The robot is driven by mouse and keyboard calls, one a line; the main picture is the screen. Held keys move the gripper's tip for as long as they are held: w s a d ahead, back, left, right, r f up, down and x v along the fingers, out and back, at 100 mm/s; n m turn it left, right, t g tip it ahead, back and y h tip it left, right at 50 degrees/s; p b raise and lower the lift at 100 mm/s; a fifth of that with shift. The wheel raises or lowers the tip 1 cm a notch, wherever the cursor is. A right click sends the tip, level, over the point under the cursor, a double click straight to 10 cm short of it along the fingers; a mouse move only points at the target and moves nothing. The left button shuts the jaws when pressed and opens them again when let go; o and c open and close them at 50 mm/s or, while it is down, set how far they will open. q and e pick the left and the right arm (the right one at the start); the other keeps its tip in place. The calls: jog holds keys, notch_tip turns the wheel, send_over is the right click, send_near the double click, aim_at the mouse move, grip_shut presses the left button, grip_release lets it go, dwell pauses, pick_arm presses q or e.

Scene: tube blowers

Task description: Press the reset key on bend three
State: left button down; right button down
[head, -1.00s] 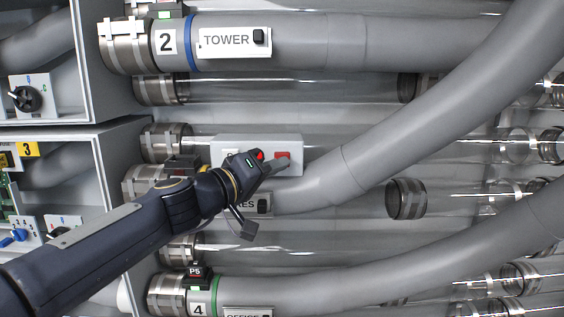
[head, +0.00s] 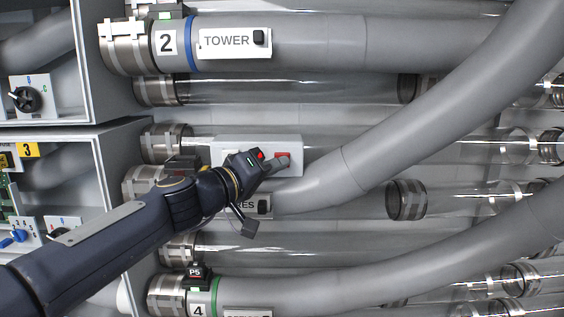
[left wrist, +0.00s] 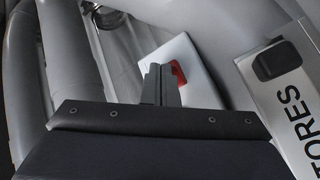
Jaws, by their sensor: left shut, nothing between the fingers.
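A pale grey box (head: 230,144) with a red key (head: 282,156) sits on the pipework in the middle of the head view. My left gripper (head: 283,163) is shut and empty, with its fingertips over the lower part of the red key. In the left wrist view the shut fingers (left wrist: 161,84) overlap the red key (left wrist: 179,73) on the pale box (left wrist: 203,90). I cannot tell whether they touch it or whether the key is pushed in. My arm hides the box's lower left and this bend's number tag. My right gripper is not in view.
Just below the box is a bend with a label plate (head: 250,206) whose lettering is partly hidden; the wrist view shows "TORES" on the plate (left wrist: 292,95). The TOWER pipe (head: 300,42) runs above, and pipe 4 (head: 300,290) below. Open cabinets (head: 103,165) stand at the left.

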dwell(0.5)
pick_arm(q)
jog(key=shift+s+b, duration=0.45)
jog(key=shift+s, duration=0.25)
jog(key=shift+s, duration=0.1)
jog(key=s+b, duration=0.1)
jog(key=s, duration=0.4)
jog(key=shift+w, duration=0.1)
dwell(0.4)
